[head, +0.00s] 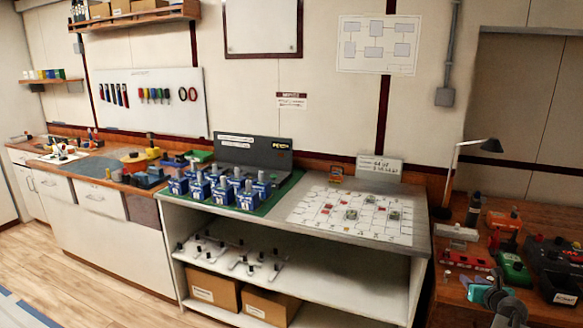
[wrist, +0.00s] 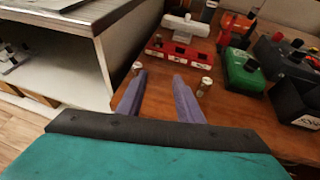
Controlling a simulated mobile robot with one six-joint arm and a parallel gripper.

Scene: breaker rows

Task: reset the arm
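My gripper (wrist: 161,92) shows in the wrist view with its two purple-grey fingers apart and nothing between them. It is over the front left part of the brown wooden bench (wrist: 145,114). A small metal knob-like piece (wrist: 204,86) stands just beyond the right fingertip, and another (wrist: 137,67) is beyond the left one. I cannot tell whether the fingers touch them.
On the bench are a red block (wrist: 182,55), a green box (wrist: 245,73), a black device (wrist: 301,96) and a desk lamp (head: 452,180). To the left stands a bench with several blue breakers (head: 222,192) on a green mat and a diagram sheet (head: 354,214). Cardboard boxes (head: 214,290) sit below.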

